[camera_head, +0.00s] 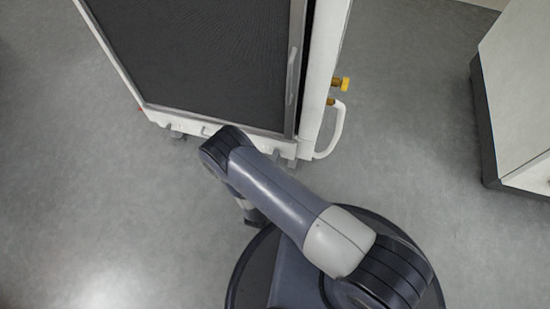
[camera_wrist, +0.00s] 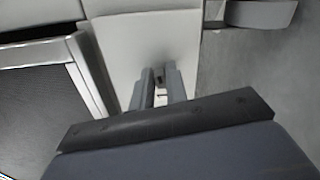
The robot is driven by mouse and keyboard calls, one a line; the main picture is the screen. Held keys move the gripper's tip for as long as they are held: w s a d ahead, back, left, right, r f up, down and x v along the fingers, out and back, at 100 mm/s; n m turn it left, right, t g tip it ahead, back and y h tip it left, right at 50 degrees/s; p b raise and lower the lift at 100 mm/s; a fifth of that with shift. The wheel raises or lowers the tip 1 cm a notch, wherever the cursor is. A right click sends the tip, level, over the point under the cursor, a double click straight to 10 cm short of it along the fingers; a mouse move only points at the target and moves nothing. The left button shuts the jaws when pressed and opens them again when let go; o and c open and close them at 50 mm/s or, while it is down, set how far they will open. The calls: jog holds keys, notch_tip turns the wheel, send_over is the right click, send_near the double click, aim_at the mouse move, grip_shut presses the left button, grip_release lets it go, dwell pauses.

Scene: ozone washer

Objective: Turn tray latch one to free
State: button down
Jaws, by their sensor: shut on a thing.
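My gripper (camera_wrist: 160,72) shows in the wrist view, its two grey fingers pointing away against a pale panel of the washer (camera_wrist: 138,42). The fingers are close together, shut on a small part (camera_wrist: 161,87) that shows only as a tiny patch between them. I take it for the tray latch; its shape and turn angle are too hidden to tell. In the head view my own arm covers the gripper and the spot it holds. The washer (camera_head: 318,60) stands upright there, with a dark mesh front panel (camera_head: 200,60) in a grey frame.
A white cabinet with a dark base (camera_head: 520,85) stands at the right. Grey floor (camera_head: 90,200) is clear at the left and between washer and cabinet.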

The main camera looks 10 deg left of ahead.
jog(key=shift+m, duration=1.2)
jog(key=shift+f, duration=0.1)
jog(key=c, duration=1.4)
grip_release()
jog(key=shift+c, duration=0.2)
